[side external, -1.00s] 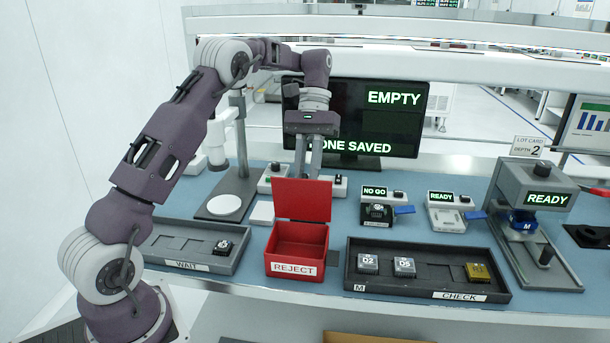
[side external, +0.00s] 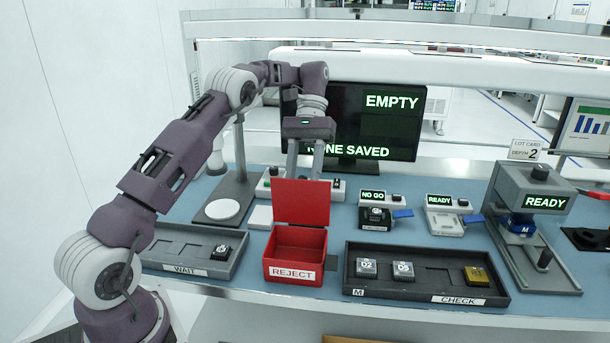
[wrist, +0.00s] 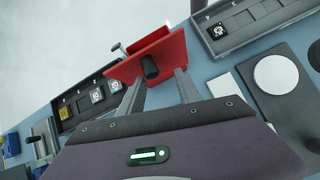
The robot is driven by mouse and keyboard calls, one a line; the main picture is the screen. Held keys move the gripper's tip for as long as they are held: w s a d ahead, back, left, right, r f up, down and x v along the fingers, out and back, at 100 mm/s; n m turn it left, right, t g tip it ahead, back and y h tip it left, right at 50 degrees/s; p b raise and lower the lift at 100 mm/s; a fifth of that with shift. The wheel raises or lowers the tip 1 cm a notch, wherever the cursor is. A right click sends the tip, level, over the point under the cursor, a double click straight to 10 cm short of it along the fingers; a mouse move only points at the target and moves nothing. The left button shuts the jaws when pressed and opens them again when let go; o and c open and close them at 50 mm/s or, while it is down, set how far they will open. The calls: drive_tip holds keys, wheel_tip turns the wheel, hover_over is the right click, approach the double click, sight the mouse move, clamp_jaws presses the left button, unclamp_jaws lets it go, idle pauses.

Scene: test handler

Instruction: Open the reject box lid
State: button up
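The red reject box (side external: 293,271) stands on the blue bench in the side view, its inside visible and empty. Its red lid (side external: 301,203) stands about upright at the back edge. My gripper (side external: 304,176) is behind the lid, pointing down, with its fingers apart; the lid hides the fingertips in the side view. In the wrist view my gripper (wrist: 160,77) is open, and the black knob (wrist: 149,66) on the lid's outer face (wrist: 165,52) shows between the fingers. I cannot tell whether a finger touches the lid.
The WAIT tray (side external: 190,268) is left of the box and the CHECK tray (side external: 428,287) is close on its right. A stand with a white disc (side external: 222,209) is at the back left. The monitor (side external: 365,125) stands behind my gripper.

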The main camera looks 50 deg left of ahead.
sight(297, 199)
drive_tip(key=shift+d+r, duration=0.15)
drive_tip(key=shift+t+y, duration=0.5)
drive_tip(key=shift+t, duration=0.1)
drive_tip(key=s+d, duration=0.6)
drive_tip(key=shift+s+d, duration=0.15)
drive_tip(key=shift+d, duration=0.1)
drive_tip(key=s+d+f+t+y, duration=0.3)
drive_tip(key=f+t+y, duration=0.1)
wheel_tip(297, 199, up, 7)
drive_tip(key=s+d+r+m+t, duration=0.2)
drive_tip(key=s+m+t, duration=0.1)
drive_tip(key=s, duration=0.5)
drive_tip(key=s+d+r+m+t, duration=0.2)
drive_tip(key=s+t, duration=0.1)
drive_tip(key=s, duration=0.5)
drive_tip(key=shift+m, duration=0.4)
